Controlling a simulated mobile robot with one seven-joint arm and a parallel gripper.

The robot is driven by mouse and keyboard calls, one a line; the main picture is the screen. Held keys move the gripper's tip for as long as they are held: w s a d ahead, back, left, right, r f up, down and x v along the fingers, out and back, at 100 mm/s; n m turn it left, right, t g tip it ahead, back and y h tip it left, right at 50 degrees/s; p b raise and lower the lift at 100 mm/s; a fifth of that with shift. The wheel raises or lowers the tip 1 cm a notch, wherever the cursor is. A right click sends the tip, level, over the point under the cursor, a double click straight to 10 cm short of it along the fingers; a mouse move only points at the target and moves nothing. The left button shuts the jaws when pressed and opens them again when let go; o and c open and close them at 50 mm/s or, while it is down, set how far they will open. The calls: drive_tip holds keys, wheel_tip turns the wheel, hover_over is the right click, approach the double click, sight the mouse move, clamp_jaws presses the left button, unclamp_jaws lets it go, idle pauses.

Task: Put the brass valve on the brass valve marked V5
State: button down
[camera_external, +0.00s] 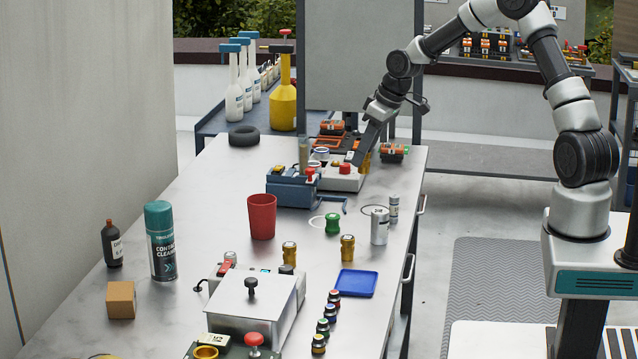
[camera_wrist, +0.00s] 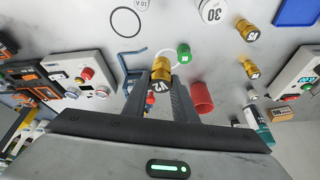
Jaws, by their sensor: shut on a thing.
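My gripper (camera_external: 361,158) is at the far end of the bench, beside a white control box with a red button. In the wrist view the fingers (camera_wrist: 166,84) are closed around a brass valve (camera_wrist: 162,68), whose dark label I cannot read surely. It also shows as a small brass patch at the fingertips in the outside view (camera_external: 366,164). Two more brass valves, one (camera_external: 289,254) and another (camera_external: 347,247), stand upright nearer the camera. They also show in the wrist view, one (camera_wrist: 246,30) larger and one (camera_wrist: 252,71) smaller. I cannot read which is marked V5.
A green spool (camera_external: 332,223), red cup (camera_external: 262,217), white cylinder (camera_external: 380,226) and blue tray (camera_external: 358,283) stand around the valves. A grey box with a black knob (camera_external: 250,310) is at the front. A blue-grey device (camera_external: 291,190) is left of my gripper.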

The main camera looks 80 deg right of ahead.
drive_tip(key=a+r+n+y+b, duration=0.2)
drive_tip(key=a+n, duration=0.3)
drive_tip(key=a, duration=1.4)
hover_over(348, 237)
drive_tip(key=shift+w+a+f+b, duration=0.1)
drive_tip(key=shift+f+b, duration=0.2)
drive_tip(key=shift+f, duration=4.65)
drive_tip(key=shift+f, duration=0.15)
drive_tip(key=c, duration=1.4)
unclamp_jaws()
drive_tip(key=shift+c, duration=0.2)
drive_tip(key=shift+r, duration=0.4)
drive_tip(key=a+p+v, duration=0.1)
drive_tip(key=p+v, duration=0.1)
drive_tip(key=v, duration=0.9)
drive_tip(key=shift+d+r, duration=0.25)
drive_tip(key=shift+d, duration=0.15)
